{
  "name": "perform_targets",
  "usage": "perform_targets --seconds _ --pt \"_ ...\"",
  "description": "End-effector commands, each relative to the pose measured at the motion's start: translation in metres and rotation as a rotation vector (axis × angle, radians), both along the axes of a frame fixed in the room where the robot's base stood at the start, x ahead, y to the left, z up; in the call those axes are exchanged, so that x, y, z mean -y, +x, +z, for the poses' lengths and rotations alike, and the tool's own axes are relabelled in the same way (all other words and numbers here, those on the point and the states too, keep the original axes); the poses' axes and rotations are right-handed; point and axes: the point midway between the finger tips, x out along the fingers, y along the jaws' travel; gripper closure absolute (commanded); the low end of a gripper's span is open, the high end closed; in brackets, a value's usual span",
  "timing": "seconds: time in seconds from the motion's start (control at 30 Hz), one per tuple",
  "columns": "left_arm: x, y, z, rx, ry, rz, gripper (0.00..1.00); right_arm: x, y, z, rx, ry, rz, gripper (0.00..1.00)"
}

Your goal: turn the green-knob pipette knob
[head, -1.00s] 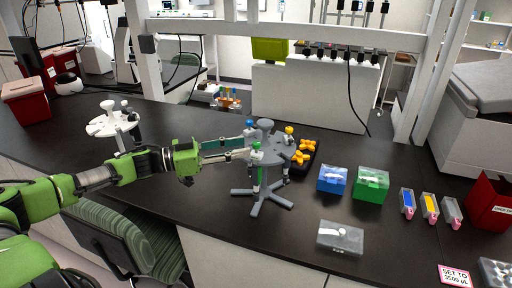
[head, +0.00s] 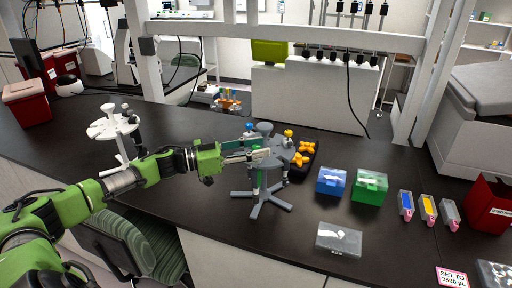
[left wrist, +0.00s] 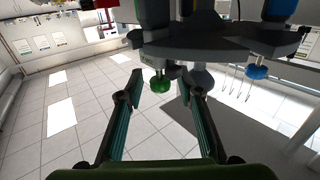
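The grey pipette stand (head: 262,198) stands on the dark bench, with several pipettes hanging from its round top. A blue knob (head: 250,126) and a yellow knob (head: 288,133) show there. The green knob (left wrist: 160,85) shows in the left wrist view, between the two fingers of my left gripper (left wrist: 163,80), with gaps on both sides. In the head view my left gripper (head: 260,149) reaches in from the left at the stand's top, and its fingers hide the green knob. It is open and holds nothing. My right gripper is not in view.
A white stand (head: 112,125) is at the left. A dark rack with orange pieces (head: 299,158), a blue box (head: 332,181), a green box (head: 369,186) and a clear box (head: 339,240) lie to the right. Bench between the boxes is free.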

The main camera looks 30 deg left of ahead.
Motion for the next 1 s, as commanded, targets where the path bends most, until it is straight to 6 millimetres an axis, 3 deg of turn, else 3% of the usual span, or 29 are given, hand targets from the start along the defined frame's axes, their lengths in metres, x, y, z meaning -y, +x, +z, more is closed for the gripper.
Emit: perform_targets --seconds 0.07,0.2,0.23,0.63,1.0 --pt "0.000 0.000 0.000 0.000 0.000 0.000 0.66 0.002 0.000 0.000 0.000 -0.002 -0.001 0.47" --pt "0.000 0.000 0.000 0.000 0.000 0.000 0.98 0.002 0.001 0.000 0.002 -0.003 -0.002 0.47" --pt "0.000 0.000 0.000 0.000 0.000 0.000 1.00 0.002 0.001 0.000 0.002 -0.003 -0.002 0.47" --pt "0.000 -0.001 0.002 -0.002 0.001 0.037 1.00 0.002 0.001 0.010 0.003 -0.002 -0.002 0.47" --pt "0.001 -0.001 0.007 -0.004 -0.008 0.254 1.00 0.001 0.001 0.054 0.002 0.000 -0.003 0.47"
